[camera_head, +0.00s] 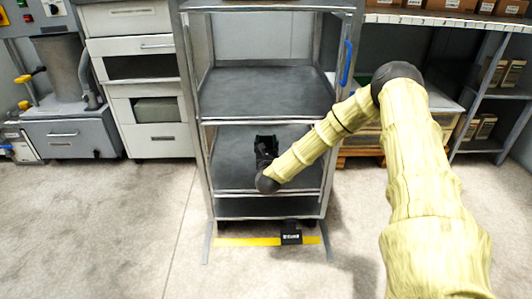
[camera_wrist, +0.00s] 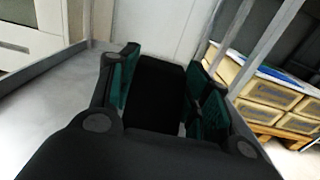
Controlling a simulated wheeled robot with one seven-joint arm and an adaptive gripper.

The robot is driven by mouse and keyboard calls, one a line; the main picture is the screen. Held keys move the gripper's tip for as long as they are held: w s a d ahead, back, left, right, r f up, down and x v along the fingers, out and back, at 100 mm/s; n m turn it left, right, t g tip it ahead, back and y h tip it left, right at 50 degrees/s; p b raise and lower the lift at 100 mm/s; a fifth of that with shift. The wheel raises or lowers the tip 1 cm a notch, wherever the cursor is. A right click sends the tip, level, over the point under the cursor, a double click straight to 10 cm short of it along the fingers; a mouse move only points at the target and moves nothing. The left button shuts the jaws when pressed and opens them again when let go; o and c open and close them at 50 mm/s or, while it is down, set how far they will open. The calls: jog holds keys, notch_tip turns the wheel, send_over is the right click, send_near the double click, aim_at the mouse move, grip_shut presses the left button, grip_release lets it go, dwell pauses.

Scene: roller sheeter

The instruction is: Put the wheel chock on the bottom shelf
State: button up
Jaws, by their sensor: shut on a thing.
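My gripper (camera_head: 265,148) reaches in through the open front of the grey metal rack, over its lower shelf (camera_head: 232,165). In the wrist view its two green-padded fingers (camera_wrist: 163,72) are shut on a plain black block, which appears to be the wheel chock (camera_wrist: 155,95). The block's lower part is hidden behind the gripper body. I cannot tell whether it touches the shelf. The shelf around the gripper looks bare. A dark strip or further level (camera_head: 265,207) shows beneath this shelf's front edge.
The rack's middle shelf (camera_head: 262,92) is empty above my gripper. The rack's posts stand close on both sides, with a blue handle (camera_head: 346,62) on the right one. A black labelled piece (camera_head: 291,235) lies at the yellow floor strip (camera_head: 245,241). Drawers (camera_head: 155,108) stand left.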

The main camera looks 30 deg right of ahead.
jog(key=shift+f+b, duration=0.85)
jog(key=shift+f, duration=0.75)
jog(key=shift+f, duration=0.15)
jog(key=o, duration=1.3)
jog(key=shift+o, duration=0.2)
